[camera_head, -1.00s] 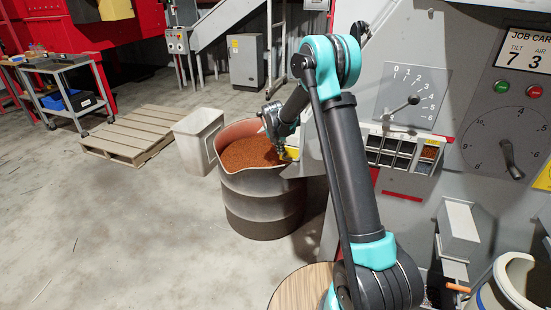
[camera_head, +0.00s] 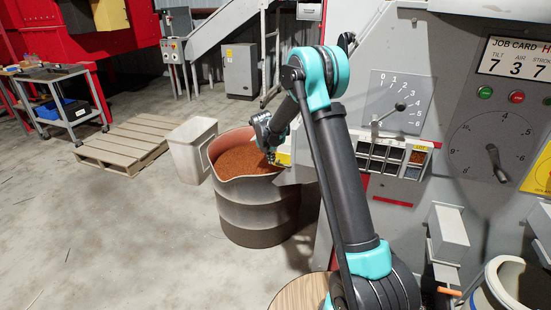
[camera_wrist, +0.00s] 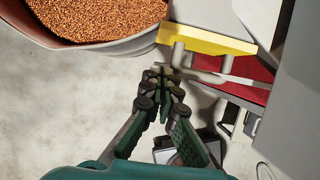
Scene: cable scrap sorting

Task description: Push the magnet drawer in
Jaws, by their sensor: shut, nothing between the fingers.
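A yellow-faced part with a grey bar handle, apparently the magnet drawer (camera_wrist: 208,39), sticks out beside the machine in the wrist view. In the head view only a small yellow patch of it (camera_head: 283,158) shows, next to the drum rim. My gripper (camera_wrist: 164,74) is shut and empty, its fingertips close to the left end of the handle (camera_wrist: 205,76). I cannot tell whether they touch. In the head view my gripper (camera_head: 271,158) is small, over the drum's right rim, and my arm hides part of the machine front.
A drum (camera_head: 255,207) full of copper-coloured granules stands left of the machine. A red panel (camera_wrist: 247,82) lies beneath the drawer. A pale bin (camera_head: 194,150) and a wooden pallet (camera_head: 122,143) stand farther left. The machine's dial (camera_head: 402,103) and sample compartments are right of my arm.

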